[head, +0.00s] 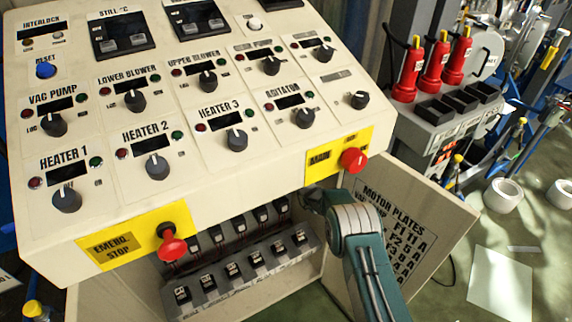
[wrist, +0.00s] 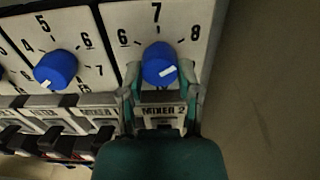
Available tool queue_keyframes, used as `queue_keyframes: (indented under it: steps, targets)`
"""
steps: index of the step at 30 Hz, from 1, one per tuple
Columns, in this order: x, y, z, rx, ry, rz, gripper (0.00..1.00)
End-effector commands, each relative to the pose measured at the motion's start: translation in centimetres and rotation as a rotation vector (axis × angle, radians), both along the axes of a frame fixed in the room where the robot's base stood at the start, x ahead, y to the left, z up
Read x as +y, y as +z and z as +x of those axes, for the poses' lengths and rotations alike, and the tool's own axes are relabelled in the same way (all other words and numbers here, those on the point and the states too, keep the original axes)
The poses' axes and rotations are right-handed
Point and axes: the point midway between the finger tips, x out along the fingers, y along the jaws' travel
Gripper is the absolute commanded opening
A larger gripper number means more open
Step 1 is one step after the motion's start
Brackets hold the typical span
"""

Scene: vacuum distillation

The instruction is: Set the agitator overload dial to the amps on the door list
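In the wrist view a blue dial knob (wrist: 158,58) sits on a white plate with 6, 7 and 8 around it. Its white mark is at the lower right side of the knob, away from the 7. A label below reads MIXER 2 (wrist: 163,110). My gripper (wrist: 160,78) is open, one finger on each side of this knob; I cannot tell whether either touches it. In the head view the door list (head: 392,235), headed MOTOR PLATES, is partly covered by my arm; its amp values are only partly readable. My gripper is hidden there behind the panel edge.
Another blue dial (wrist: 56,68) is left of the gripper, and a plain wall (wrist: 270,90) is at right. The head view shows the sloped panel with an AGITATOR knob (head: 304,117), red emergency stop (head: 172,246), red main knob (head: 353,160) and cabinet switches (head: 232,270).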

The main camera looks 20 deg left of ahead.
Motion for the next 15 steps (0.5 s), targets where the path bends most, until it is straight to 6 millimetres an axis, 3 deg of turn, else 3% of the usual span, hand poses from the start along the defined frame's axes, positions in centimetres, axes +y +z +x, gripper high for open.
queue_keyframes:
  steps: [15]
  targets:
    - [0.03,0.12,0.06,-0.100,0.000,-0.083,0.00]
